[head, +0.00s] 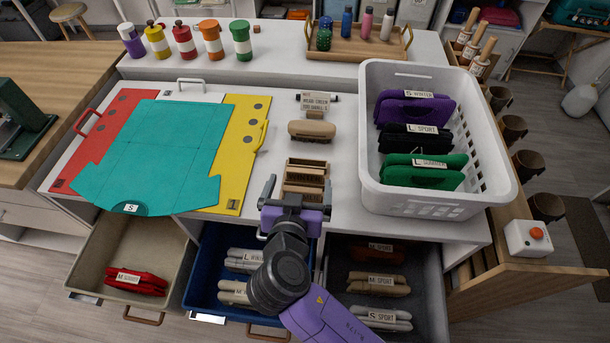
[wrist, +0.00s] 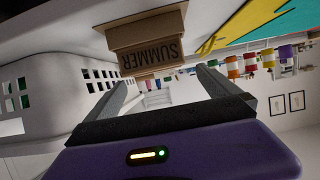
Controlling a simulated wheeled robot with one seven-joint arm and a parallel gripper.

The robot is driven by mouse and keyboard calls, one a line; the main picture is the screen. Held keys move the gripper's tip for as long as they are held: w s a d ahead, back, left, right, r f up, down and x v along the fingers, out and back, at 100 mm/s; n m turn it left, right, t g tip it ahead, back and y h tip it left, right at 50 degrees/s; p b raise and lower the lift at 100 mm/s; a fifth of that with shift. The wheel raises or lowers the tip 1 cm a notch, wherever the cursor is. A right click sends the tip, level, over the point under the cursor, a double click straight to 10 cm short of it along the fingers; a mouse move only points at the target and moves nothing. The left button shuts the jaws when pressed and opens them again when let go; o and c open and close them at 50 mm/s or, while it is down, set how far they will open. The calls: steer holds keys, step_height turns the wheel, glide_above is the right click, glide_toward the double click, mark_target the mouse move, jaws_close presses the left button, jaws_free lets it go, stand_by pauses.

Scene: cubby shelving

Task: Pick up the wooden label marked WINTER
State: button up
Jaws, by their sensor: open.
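A small wooden rack of label blocks (head: 306,172) stands near the front edge of the white table, and its markings are too small to read in the head view. In the wrist view a wooden label marked SUMMER (wrist: 152,58) shows upside down, just beyond the fingertips. I cannot make out a wooden label marked WINTER in either view. My gripper (head: 297,190) is open and empty at the front of the rack, with its fingers pointing toward it. It also shows in the wrist view (wrist: 160,80), with a clear gap between the fingers.
A white basket (head: 430,208) with folded purple, black and green clothes stands to the right. A wooden brush (head: 311,130) lies behind the rack. A teal shirt (head: 150,150) lies on a folding board at left. Open drawers with folded clothes sit below the table edge.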

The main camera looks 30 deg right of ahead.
mark_target(305, 170)
steer(key=p+x, duration=0.1)
steer(key=x, duration=0.2)
steer(key=p+x, duration=0.1)
steer(key=x, duration=0.2)
steer(key=shift+d, duration=0.4)
steer(key=c, duration=1.3)
steer(key=shift+r, duration=0.1)
